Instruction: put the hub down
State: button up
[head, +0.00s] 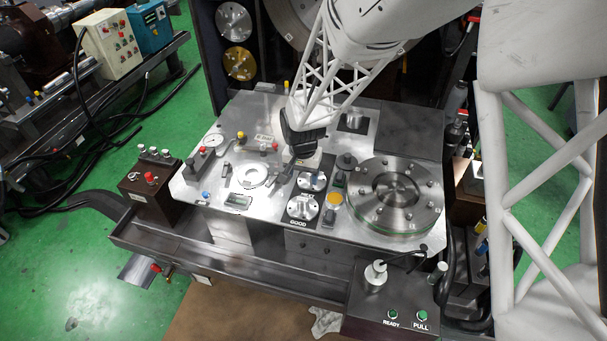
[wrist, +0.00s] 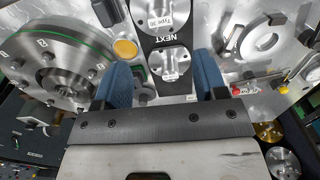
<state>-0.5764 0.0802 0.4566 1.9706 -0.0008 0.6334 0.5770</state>
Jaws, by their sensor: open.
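My gripper (head: 298,160) is low over the middle of the metal fixture table in the head view. Its two blue fingers are apart in the wrist view (wrist: 165,78), with nothing clamped between them. One silver hub (wrist: 170,65) sits flat beside the NEXT label, ahead of the gap between the fingers; it shows in the head view (head: 312,181). Another silver hub (wrist: 158,10), marked Type 38, lies farther out; in the head view it rests by the GOOD label (head: 301,208). The fingertips are partly hidden in the head view.
A large bolted flange (head: 395,195) stands right of the hubs, with a yellow disc (head: 332,199) near it. A pale ring (head: 248,175) lies to the left. A dark block with buttons (head: 152,186) and a READY/PULL panel (head: 395,310) flank the front.

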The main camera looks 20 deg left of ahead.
dwell(0.3)
jog(key=s+d+r+t, duration=0.1)
jog(key=s+d+r, duration=0.2)
jog(key=d+r, duration=0.65)
jog(key=s+d+r, duration=0.3)
jog(key=d+r, duration=0.6)
jog(key=d, duration=0.2)
jog(key=s+d+r, duration=0.4)
jog(key=s+d, duration=0.3)
jog(key=s, duration=0.2)
jog(key=s+d+r+t, duration=0.1)
jog(key=s+d+r, duration=0.3)
jog(key=s+d, duration=0.4)
jog(key=shift+s+d+t, duration=0.2)
jog(key=shift+s+t, duration=0.1)
jog(key=shift+s, duration=0.75)
